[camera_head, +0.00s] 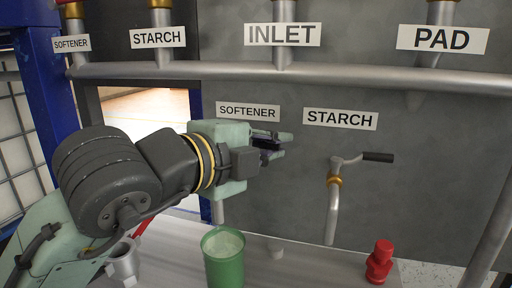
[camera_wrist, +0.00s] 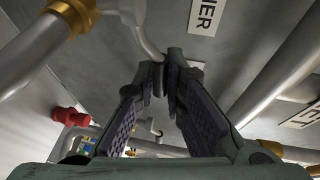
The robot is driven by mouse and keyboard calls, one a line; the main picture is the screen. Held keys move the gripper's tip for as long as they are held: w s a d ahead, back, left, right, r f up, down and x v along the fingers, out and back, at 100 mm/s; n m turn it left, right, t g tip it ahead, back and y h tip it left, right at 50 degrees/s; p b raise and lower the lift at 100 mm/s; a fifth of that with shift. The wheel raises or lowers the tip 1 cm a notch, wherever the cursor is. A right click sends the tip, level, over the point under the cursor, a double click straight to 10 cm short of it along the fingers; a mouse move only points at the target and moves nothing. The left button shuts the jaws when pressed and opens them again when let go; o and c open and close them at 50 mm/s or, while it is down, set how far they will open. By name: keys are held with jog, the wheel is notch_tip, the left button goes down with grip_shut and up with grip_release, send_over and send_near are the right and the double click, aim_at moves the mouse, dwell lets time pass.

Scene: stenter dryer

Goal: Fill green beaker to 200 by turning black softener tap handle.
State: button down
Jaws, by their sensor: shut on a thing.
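The green beaker (camera_head: 224,268) stands upright on the grey ledge below my gripper. A pale surface shows inside it, but no level mark can be read. My gripper (camera_head: 275,147) is at the softener tap under the lower SOFTENER label and is shut on the black softener tap handle (camera_head: 268,142). In the wrist view, the fingers (camera_wrist: 162,80) close around the end of the tap's metal lever (camera_wrist: 148,38). The tap's spout (camera_head: 218,211) shows below my gripper, just above the beaker. The rest of the tap is hidden behind my gripper in the head view.
The starch tap (camera_head: 335,190) with its black handle is to the right. A red fitting (camera_head: 380,262) and a grey metal fitting (camera_head: 123,262) stand on the ledge (camera_head: 310,268). A horizontal pipe (camera_head: 330,73) runs above my gripper. A blue post (camera_head: 52,90) is at the left.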

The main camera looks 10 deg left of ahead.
jog(key=c, duration=1.6)
grip_release()
jog(key=shift+c, duration=0.2)
jog(key=v, duration=1.2)
